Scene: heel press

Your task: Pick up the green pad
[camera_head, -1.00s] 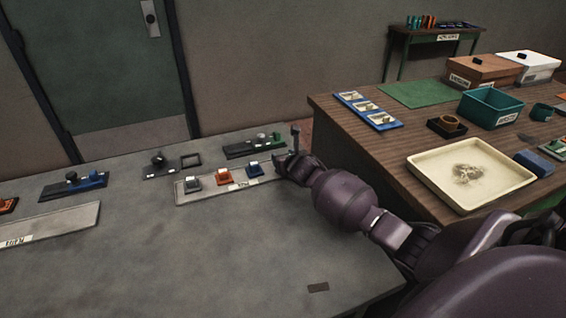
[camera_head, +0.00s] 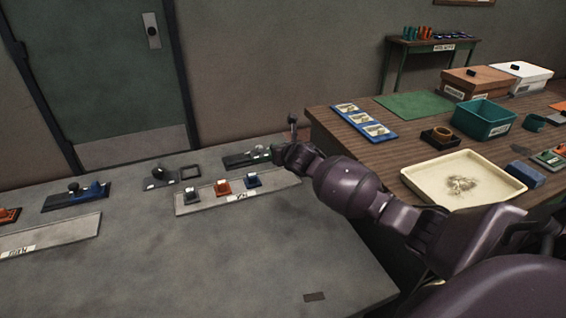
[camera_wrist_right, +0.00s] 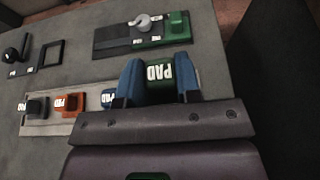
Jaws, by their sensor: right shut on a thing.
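The green pad (camera_wrist_right: 160,70), with white PAD lettering, is between the two blue fingers of my right gripper (camera_wrist_right: 160,86) in the right wrist view. The gripper is shut on it. The pad looks much larger than the other pads there, so it appears held above the table. In the head view my right gripper (camera_head: 287,152) is over the right end of the grey pad tray (camera_head: 205,204), and it hides the green pad. My left gripper is not in view.
The tray holds a black pad (camera_head: 192,195), an orange pad (camera_head: 223,187) and a blue pad (camera_head: 252,180). Behind it is a dark base with a green press (camera_wrist_right: 177,28). The front of the grey table (camera_head: 200,265) is mostly clear. A wooden table (camera_head: 345,150) stands to the right.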

